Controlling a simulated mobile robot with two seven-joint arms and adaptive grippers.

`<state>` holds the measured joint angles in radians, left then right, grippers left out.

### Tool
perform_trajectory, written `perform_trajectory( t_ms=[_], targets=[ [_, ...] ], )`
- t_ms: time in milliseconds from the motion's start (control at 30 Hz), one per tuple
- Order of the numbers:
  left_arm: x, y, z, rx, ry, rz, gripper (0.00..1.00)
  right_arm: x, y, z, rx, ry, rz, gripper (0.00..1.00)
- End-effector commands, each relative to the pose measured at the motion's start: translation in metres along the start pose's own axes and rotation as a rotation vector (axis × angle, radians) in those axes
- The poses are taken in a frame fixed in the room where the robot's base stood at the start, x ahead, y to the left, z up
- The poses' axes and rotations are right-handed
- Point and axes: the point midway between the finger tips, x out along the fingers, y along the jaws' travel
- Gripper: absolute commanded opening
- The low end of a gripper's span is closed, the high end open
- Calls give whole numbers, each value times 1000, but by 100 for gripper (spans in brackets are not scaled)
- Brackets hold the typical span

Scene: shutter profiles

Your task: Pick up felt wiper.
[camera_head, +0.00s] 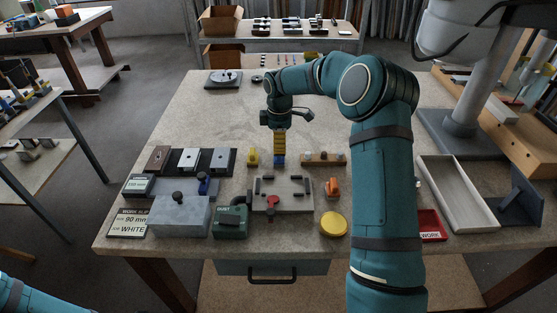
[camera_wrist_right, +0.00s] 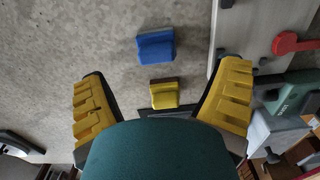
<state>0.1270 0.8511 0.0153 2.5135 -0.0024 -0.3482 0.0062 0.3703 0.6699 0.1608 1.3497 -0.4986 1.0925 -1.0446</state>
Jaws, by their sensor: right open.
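Two small grip blocks lie on the bench below my right gripper (camera_head: 279,151). One is yellow (camera_head: 252,157) with a dark brown strip along one side, as the wrist view (camera_wrist_right: 165,95) shows. I cannot tell for sure which is the felt wiper. My right gripper is open and empty, its yellow fingers (camera_wrist_right: 162,75) spread wide above the bench. In the head view it is right of the yellow block and above the blue one. My left gripper is out of view.
A grey fixture plate (camera_head: 291,202) with a red clamp handle (camera_head: 271,202) lies nearer me. A green dust box (camera_head: 230,222), a yellow disc (camera_head: 333,225) and an orange part (camera_head: 333,187) are around it. A wooden rack (camera_head: 324,159) stands to the right. The back of the bench is mostly clear.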

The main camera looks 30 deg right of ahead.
Motion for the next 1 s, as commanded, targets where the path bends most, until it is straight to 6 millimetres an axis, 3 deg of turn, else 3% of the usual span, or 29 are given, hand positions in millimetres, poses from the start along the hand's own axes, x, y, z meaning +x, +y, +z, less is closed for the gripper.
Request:
perform_trajectory(
  t_ms=[100,367,700,933,967,1000],
  targets=[
    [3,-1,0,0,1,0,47,17,0,0,1,-1,-1,89],
    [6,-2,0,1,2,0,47,30,1,0,2,0,-1,89],
    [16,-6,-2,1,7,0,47,74,3,0,1,1,-1,89],
    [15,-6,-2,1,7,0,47,75,4,0,1,1,1,89],
    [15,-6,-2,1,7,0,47,75,4,0,1,1,1,88],
    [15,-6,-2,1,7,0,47,75,4,0,1,1,1,74]
  ],
)
